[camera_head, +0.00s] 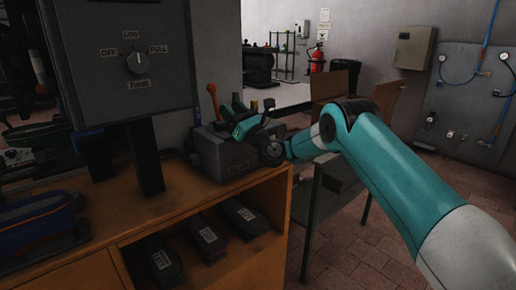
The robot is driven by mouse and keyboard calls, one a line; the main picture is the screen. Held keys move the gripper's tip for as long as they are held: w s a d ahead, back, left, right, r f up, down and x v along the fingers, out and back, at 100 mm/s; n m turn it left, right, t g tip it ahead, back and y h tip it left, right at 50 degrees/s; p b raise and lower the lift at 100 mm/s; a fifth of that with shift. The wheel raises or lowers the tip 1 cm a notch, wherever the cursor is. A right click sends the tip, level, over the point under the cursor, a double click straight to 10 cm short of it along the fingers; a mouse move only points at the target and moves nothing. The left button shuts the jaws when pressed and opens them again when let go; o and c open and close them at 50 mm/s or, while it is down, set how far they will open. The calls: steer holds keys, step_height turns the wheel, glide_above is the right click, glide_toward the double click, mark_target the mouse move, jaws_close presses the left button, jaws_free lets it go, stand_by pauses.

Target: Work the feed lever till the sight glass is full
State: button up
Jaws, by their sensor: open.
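A red-handled lever (212,98) stands up from the top of a grey box (212,158) on the wooden bench. The box has a label on its front that is too small to read surely. My gripper (232,108) is over the top of the box, just right of the red lever, and open. It appears apart from the lever, but the dim view leaves the exact gap unclear. I cannot make out the sight glass or its level; my gripper and wrist hide part of the box top.
A dark panel (110,62) with a selector knob (138,63) stands on a post at left. The bench (190,198) has a shelf with several dark shoe-like items (206,238). A blue item (40,220) lies at left. A table with cardboard (340,72) stands behind my arm.

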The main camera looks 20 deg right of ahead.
steer(key=b+v, duration=1.3)
steer(key=b, duration=0.9)
steer(key=shift+b, duration=0.35)
steer(key=shift+s, duration=0.1)
